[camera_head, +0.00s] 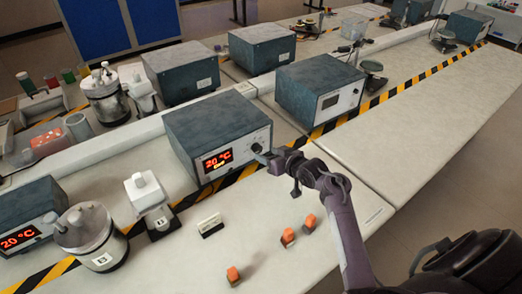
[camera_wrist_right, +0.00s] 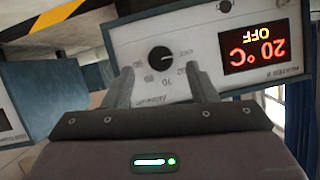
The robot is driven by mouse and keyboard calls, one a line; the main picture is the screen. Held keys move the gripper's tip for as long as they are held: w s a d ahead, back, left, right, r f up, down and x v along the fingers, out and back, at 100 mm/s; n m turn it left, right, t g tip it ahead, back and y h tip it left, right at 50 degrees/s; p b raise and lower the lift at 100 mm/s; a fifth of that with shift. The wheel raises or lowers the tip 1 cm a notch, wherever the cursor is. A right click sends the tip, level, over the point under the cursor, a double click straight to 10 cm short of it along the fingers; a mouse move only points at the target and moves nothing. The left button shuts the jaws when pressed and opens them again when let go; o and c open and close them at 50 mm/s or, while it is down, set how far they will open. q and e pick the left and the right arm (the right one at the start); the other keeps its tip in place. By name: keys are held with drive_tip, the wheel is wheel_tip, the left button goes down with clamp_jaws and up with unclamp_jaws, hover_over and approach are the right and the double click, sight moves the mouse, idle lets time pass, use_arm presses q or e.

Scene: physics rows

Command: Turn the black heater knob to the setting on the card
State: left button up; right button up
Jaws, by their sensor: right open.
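The heater (camera_head: 200,118) is a blue-grey box with a white front and a red display reading 20 °C. In the right wrist view its front is upside down, and the display (camera_wrist_right: 260,48) reads 20 °C and OFF. The black round knob (camera_wrist_right: 161,60) has markings around it; it also shows in the head view (camera_head: 256,148). My right gripper (camera_head: 265,156) is open in front of the knob, its fingers (camera_wrist_right: 161,72) on either side of it in the picture; contact cannot be told. A small white card (camera_head: 210,225) stands on the table, its writing too small to read. My left gripper is out of view.
Several orange-topped blocks (camera_head: 310,223) sit at the table's front. A second heater (camera_head: 318,88) stands to the right. At left are a metal pot (camera_head: 92,235), a white-topped device (camera_head: 146,192) and another heater (camera_head: 30,205). The right table top (camera_head: 430,130) is largely clear.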

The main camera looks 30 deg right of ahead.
sight(259, 151)
drive_tip(key=x, duration=0.3)
drive_tip(key=shift+w+a+f, duration=0.1)
drive_tip(key=shift+w, duration=0.15)
drive_tip(key=shift+w+f, duration=0.15)
drive_tip(key=shift+w, duration=0.05)
drive_tip(key=c, duration=1)
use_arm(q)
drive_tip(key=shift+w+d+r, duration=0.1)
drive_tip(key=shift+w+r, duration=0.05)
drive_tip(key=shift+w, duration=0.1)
